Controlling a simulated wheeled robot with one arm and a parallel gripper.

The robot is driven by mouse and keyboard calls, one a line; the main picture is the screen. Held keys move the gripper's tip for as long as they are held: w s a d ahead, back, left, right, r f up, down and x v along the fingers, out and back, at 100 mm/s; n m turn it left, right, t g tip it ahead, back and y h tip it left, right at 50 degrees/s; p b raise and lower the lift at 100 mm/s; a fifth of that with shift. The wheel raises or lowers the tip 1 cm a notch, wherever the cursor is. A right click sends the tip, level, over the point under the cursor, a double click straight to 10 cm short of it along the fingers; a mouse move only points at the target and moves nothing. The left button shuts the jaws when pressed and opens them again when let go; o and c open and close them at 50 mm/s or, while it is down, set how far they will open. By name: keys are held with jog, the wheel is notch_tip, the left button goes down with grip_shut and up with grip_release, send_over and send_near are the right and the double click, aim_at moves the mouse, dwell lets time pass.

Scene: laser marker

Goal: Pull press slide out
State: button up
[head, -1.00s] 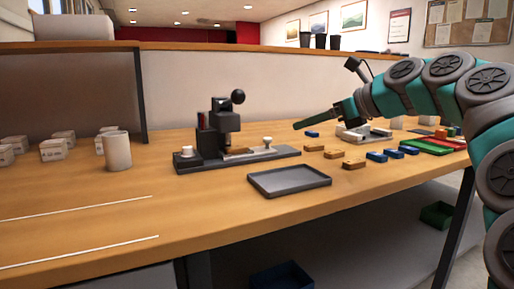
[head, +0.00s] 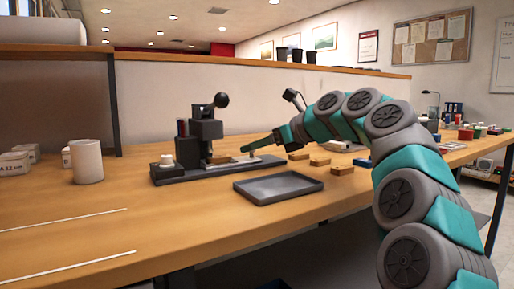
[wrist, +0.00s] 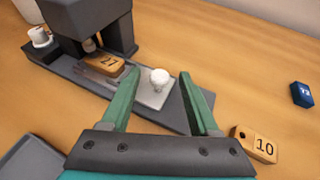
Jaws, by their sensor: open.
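The press (head: 205,135) stands on a dark base on the wooden table, with a black ball on its lever. In the wrist view its column (wrist: 92,22) is at the upper left. The light metal slide (wrist: 152,92) lies on the base and carries a white knob (wrist: 159,78). A wooden block marked 27 (wrist: 104,61) sits under the press head. My gripper (wrist: 168,84) is open, its two green fingers reaching to either side of the knob. In the head view my gripper (head: 262,143) is at the slide's right end; whether it touches the knob is unclear.
An empty grey tray (head: 278,187) lies in front of the press. A wooden block marked 10 (wrist: 256,144) and a blue block (wrist: 302,94) lie to the right. A white cylinder (head: 87,162) stands left of the press.

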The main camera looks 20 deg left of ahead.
jog(key=shift+a, duration=0.1)
grip_shut()
dwell(0.5)
dwell(0.9)
